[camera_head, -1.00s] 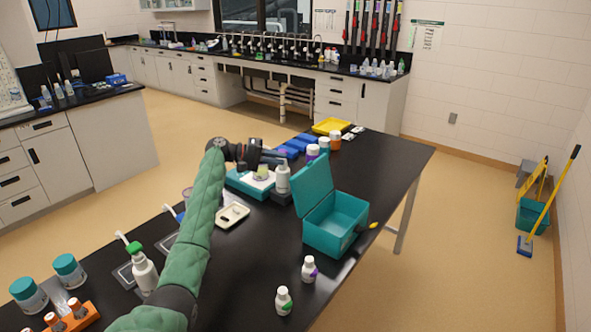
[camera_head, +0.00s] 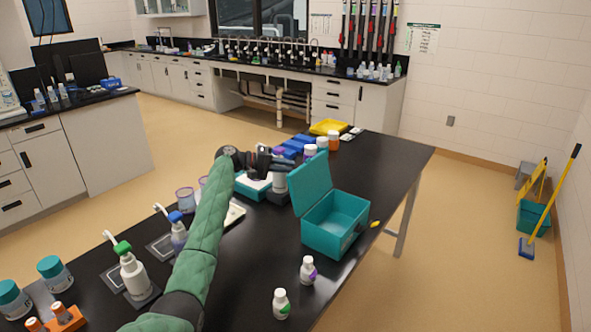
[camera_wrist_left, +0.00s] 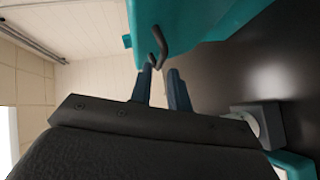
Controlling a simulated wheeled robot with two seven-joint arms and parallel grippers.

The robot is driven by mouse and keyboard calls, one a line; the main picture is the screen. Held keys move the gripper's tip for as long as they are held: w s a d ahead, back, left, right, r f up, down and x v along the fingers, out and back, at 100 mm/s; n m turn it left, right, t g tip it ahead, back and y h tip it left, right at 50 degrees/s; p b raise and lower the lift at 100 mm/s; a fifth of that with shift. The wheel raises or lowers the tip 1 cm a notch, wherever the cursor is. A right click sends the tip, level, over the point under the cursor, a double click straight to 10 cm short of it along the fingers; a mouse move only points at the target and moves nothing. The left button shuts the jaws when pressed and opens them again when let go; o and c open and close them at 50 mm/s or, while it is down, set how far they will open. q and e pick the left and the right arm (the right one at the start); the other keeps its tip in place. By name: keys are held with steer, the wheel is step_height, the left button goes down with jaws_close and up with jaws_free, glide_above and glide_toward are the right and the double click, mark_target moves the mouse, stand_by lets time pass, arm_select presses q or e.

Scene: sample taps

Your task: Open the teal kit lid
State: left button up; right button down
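The teal kit (camera_head: 338,236) stands on the black table with its lid (camera_head: 312,183) raised, roughly upright and leaning slightly back at the left side of the box. The inside of the kit is exposed and looks empty. My left gripper (camera_head: 286,160) is just left of the raised lid, partly in front of a white bottle. In the left wrist view the lid (camera_wrist_left: 195,22) is beyond the fingers (camera_wrist_left: 162,85), which are apart with nothing between them. A dark curved latch (camera_wrist_left: 163,46) on the lid is near the fingertips. My right gripper is out of view.
Two small white bottles (camera_head: 308,269) stand in front of the kit. White-capped jars and blue trays (camera_head: 300,140) lie behind the gripper, near a yellow tray (camera_head: 328,127). A teal-based device (camera_head: 253,187) is under the gripper. The table right of the kit is mostly clear.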

mark_target(307, 180)
arm_select(q)
steer(key=x, duration=0.3)
steer(key=shift+d+f, duration=0.1)
steer(key=shift+d, duration=0.2)
jaws_close()
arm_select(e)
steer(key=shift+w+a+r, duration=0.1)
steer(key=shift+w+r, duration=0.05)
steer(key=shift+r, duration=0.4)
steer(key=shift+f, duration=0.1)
